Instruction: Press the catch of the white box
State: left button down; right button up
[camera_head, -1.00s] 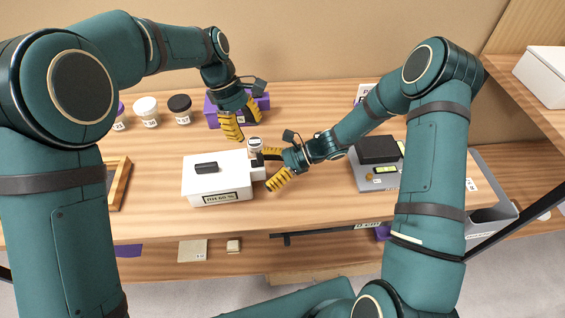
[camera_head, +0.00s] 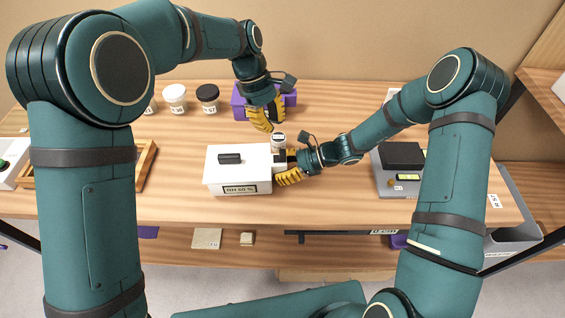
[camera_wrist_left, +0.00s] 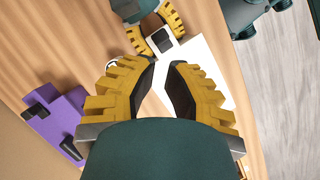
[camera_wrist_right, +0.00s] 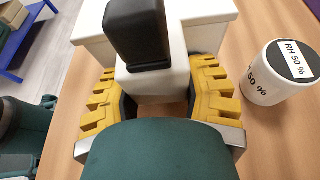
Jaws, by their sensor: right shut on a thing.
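The white box (camera_head: 228,176) with a black lid handle and a front label stands on the table. In the right wrist view, a white block (camera_wrist_right: 150,88) sticks out from the box (camera_wrist_right: 90,22) and carries an upright black piece (camera_wrist_right: 137,32), seemingly the catch. My right gripper (camera_head: 283,167) is at the box's right end, its fingers shut on the white block's two sides. My left gripper (camera_head: 268,117) is above and behind the box's right end, pointing down. It is empty, with a narrow gap between its fingertips (camera_wrist_left: 165,68).
A small white jar (camera_head: 278,144) with a dark lid stands just behind the block. A purple box (camera_head: 240,103) is behind my left gripper. A grey device (camera_head: 400,180) stands right, a wooden tray (camera_head: 146,166) left. The front table strip is clear.

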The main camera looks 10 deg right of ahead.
pick_arm(q)
jog(key=m+h, duration=0.1)
jog(key=m, duration=0.8)
jog(key=s+a+m+t+h, duration=0.1)
jog(key=m+h, duration=0.1)
jog(key=m, duration=0.7)
jog(key=s+m+t+h, duration=0.1)
jog(key=m+h, duration=0.1)
jog(key=m, duration=0.7)
jog(key=shift+a+r+m, duration=0.1)
jog(key=shift+a+m, duration=0.1)
jog(key=shift+m, duration=0.2)
